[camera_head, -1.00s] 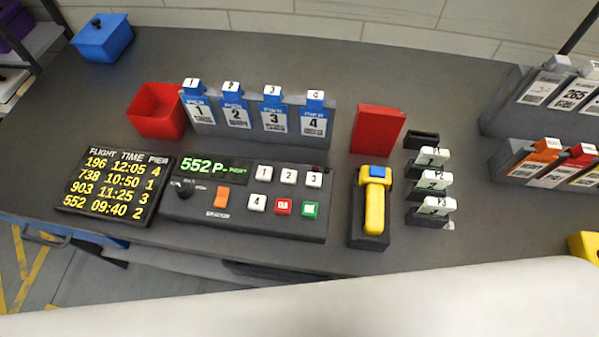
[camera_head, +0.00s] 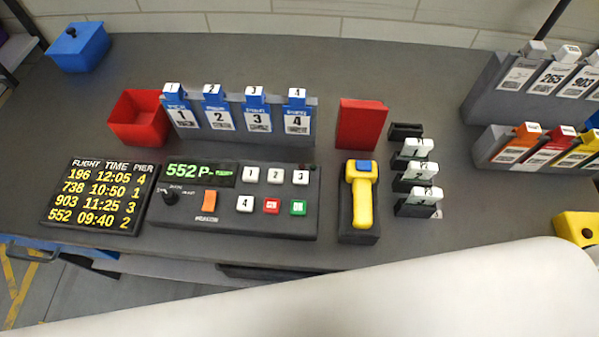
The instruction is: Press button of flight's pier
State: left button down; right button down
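The keypad console (camera_head: 236,226) lies on the grey desk, its green display (camera_head: 200,174) reading 552 and "P-" with small text I cannot read clearly. Its white keys are button 1 (camera_head: 250,174), button 2 (camera_head: 275,175), button 3 (camera_head: 300,177) and button 4 (camera_head: 245,203), beside a red key (camera_head: 271,206) and a green key (camera_head: 298,207). The flight board (camera_head: 97,196) left of it lists 196 pier 4, 738 pier 1, 903 pier 3 and 552 pier 2. Neither gripper is in view; nothing touches the keys.
A knob (camera_head: 170,196) and an orange switch (camera_head: 209,200) are on the console. Behind it stands a rack of blue pier cards (camera_head: 214,118); a red bin (camera_head: 138,118) is left. A yellow scanner (camera_head: 361,198) stands right. A large white shape (camera_head: 400,300) covers the lower foreground.

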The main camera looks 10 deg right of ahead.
aim_at(275, 176)
jog(key=j, duration=0.6)
jog(key=i+j, duration=0.15)
jog(key=j, duration=1.1)
jog(key=i+j+z, duration=0.1)
jog(key=z, duration=1.05)
